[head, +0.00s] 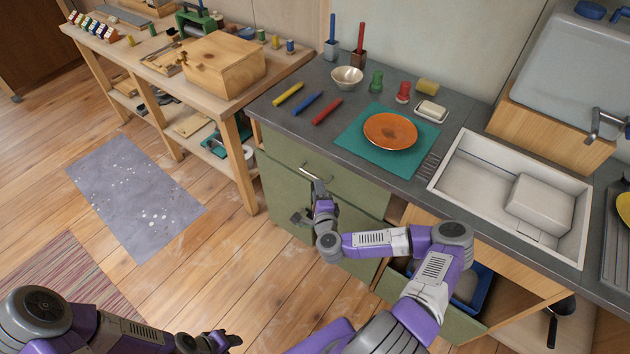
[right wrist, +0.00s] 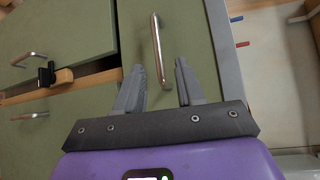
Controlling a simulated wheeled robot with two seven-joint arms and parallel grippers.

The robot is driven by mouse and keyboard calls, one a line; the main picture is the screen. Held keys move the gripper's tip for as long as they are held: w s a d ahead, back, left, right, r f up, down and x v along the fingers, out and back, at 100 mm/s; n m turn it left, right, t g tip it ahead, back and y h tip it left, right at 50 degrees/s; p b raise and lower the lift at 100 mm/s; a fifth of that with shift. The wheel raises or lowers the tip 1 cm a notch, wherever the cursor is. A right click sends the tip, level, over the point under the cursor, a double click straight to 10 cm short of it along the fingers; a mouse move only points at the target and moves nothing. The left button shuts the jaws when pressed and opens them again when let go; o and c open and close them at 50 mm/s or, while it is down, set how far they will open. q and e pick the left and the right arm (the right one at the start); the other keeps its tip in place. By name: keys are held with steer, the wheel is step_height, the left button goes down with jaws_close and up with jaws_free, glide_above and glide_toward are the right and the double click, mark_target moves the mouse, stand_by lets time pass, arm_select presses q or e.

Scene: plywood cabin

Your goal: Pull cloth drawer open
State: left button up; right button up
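The green top drawer (head: 348,188) under the left part of the counter looks shut, with a metal bar handle (head: 316,173). The handle also shows in the right wrist view (right wrist: 156,45), running lengthwise ahead of the fingers. My right gripper (head: 321,197) is at the drawer front, close to the handle. In the right wrist view its fingers (right wrist: 161,68) are apart, with the handle's near end between the tips. Neither finger is seen closed on it. My left gripper (head: 225,341) is low at the bottom of the head view, away from the cabinet; its fingers are unclear.
The counter bears an orange plate (head: 390,131) on a teal mat (head: 352,145), a bowl (head: 347,77) and a sink (head: 465,180). A wooden workbench (head: 236,118) stands left. Floor before the drawer is clear.

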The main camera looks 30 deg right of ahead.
steer(key=b+x, duration=0.1)
steer(key=x, duration=0.4)
steer(key=shift+w+f, duration=0.1)
steer(key=shift+w, duration=0.3)
jaws_close()
